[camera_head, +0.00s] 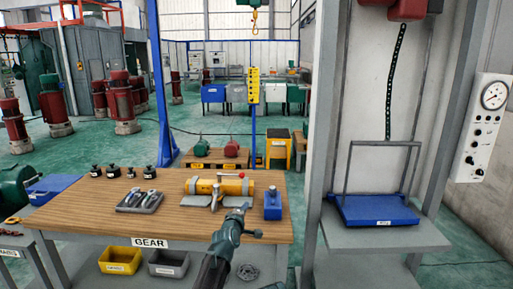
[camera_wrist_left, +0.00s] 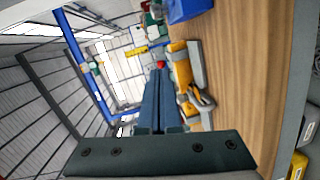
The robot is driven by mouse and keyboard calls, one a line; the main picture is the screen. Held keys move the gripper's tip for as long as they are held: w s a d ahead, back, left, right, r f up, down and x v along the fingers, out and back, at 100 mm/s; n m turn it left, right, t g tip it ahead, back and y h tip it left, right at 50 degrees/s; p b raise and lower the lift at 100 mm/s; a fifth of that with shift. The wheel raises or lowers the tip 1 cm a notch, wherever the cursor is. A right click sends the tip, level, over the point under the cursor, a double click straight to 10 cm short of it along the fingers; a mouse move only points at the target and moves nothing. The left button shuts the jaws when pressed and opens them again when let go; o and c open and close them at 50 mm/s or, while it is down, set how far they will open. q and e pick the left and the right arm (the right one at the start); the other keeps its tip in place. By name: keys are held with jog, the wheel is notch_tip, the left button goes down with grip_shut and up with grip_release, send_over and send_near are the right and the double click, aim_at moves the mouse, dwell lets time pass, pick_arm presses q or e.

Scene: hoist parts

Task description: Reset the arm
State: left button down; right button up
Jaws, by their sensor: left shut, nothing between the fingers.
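My left gripper (camera_head: 241,212) is over the front edge of the wooden-topped workbench (camera_head: 190,228), just in front of a yellow cylinder (camera_head: 232,187). In the left wrist view its two fingers (camera_wrist_left: 158,98) are together, with nothing between them. The yellow cylinder lies in a grey holder and also shows beside the fingers in the wrist view (camera_wrist_left: 181,64), with a red knob at one end. My right gripper is in neither view.
A blue block (camera_head: 272,207) stands right of the cylinder. A grey tray (camera_head: 140,208) with two metal tools and several small black parts lie left. Yellow (camera_head: 119,262) and grey bins (camera_head: 168,264) sit below. A grey frame with a blue platform (camera_head: 376,211) stands right.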

pick_arm(q)
jog(key=s+d+f+m+g+p, duration=0.25)
jog(key=s+f+m+g, duration=0.2)
jog(key=s, duration=0.45)
jog(key=s+d+f+m+g+p, duration=0.25)
jog(key=s+f+m+g, duration=0.2)
jog(key=s, duration=0.35)
jog(key=s+a+m+g+y+p, duration=0.1)
jog(key=s+a+m+g+y, duration=0.1)
jog(key=s, duration=1)
jog(key=s+a+m+g+y+p, duration=0.2)
jog(key=s+a+m+g, duration=0.2)
jog(key=s, duration=0.8)
jog(key=f+m+g, duration=0.1)
jog(key=m, duration=0.1)
jog(key=shift+a+m+y, duration=0.3)
jog(key=shift+y, duration=0.1)
